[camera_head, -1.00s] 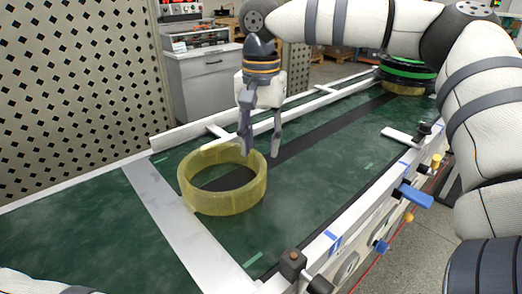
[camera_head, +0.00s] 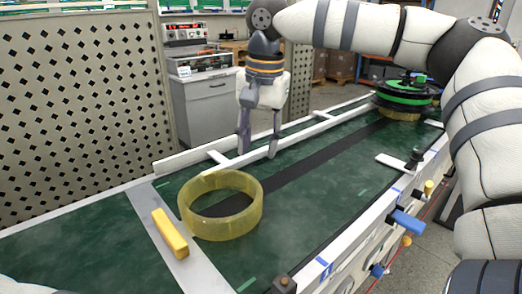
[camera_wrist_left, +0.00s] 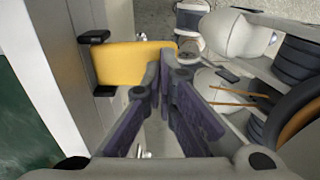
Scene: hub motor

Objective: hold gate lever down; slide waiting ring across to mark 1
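The translucent yellow ring (camera_head: 222,225) lies flat on the green belt, just right of a white cross strip (camera_head: 205,272). A yellow bar (camera_head: 170,233) shows on that strip, left of the ring. My right gripper (camera_head: 258,155) is open and empty, fingers pointing down beyond the ring, apart from it. In the left wrist view, my left gripper (camera_wrist_left: 165,70) has its fingertips drawn together with nothing seen between them. A yellow paddle with black ends (camera_wrist_left: 130,62), perhaps the gate lever, is just past the fingertips; contact cannot be told.
A black and green stack (camera_head: 405,95) stands at the far end of the belt. White rails (camera_head: 300,135) bound the belt. A white block (camera_head: 398,163) and a blue knob (camera_head: 408,223) are on the right side.

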